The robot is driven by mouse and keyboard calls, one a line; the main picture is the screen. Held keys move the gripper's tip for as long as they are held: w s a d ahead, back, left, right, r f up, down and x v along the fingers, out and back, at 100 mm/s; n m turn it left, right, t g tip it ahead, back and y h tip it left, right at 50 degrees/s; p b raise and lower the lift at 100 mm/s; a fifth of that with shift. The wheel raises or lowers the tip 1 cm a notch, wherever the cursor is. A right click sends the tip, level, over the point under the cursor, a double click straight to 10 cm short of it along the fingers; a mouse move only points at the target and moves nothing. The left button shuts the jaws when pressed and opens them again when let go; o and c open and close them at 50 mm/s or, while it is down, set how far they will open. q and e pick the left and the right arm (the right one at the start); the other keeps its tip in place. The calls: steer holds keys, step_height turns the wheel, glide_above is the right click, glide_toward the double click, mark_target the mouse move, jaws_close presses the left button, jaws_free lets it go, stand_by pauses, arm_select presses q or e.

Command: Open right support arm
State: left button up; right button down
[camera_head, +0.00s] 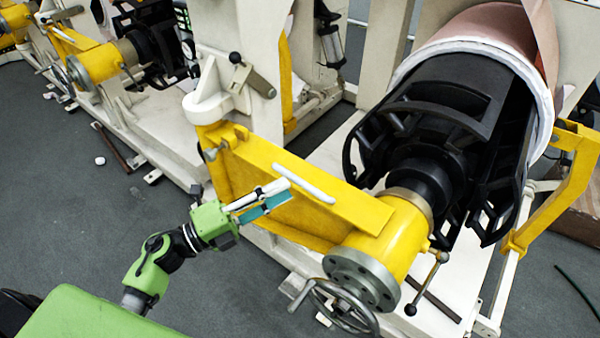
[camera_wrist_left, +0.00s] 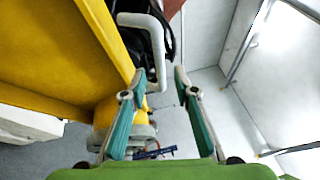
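The yellow support arm (camera_head: 300,197) runs from a white hinge post (camera_head: 208,100) to a round hub (camera_head: 385,240) at the black core of the roll. A white bar handle (camera_head: 305,184) is fixed along its side. My left gripper (camera_head: 283,192) is at the near end of this handle, in front of the yellow arm. In the left wrist view its two teal fingers (camera_wrist_left: 160,76) are apart, with the lower end of the white handle (camera_wrist_left: 157,50) between or just beyond the tips. Contact cannot be told. The yellow arm (camera_wrist_left: 50,50) fills the left there. My right gripper is not in view.
A handwheel (camera_head: 340,305) and a lever with a black knob (camera_head: 425,285) stick out near the hub. The copper foil roll (camera_head: 490,28) is behind. A second yellow arm (camera_head: 85,60) stands at upper left. Grey floor (camera_head: 100,210) at left is mostly clear.

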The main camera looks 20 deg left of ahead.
mark_target(299, 179)
arm_select(q)
steer(key=p+x, duration=0.1)
steer(key=x, duration=0.4)
steer(key=shift+w+d+p, duration=0.1)
steer(key=shift+w+p, duration=0.1)
steer(key=shift+p, duration=0.15)
jaws_close()
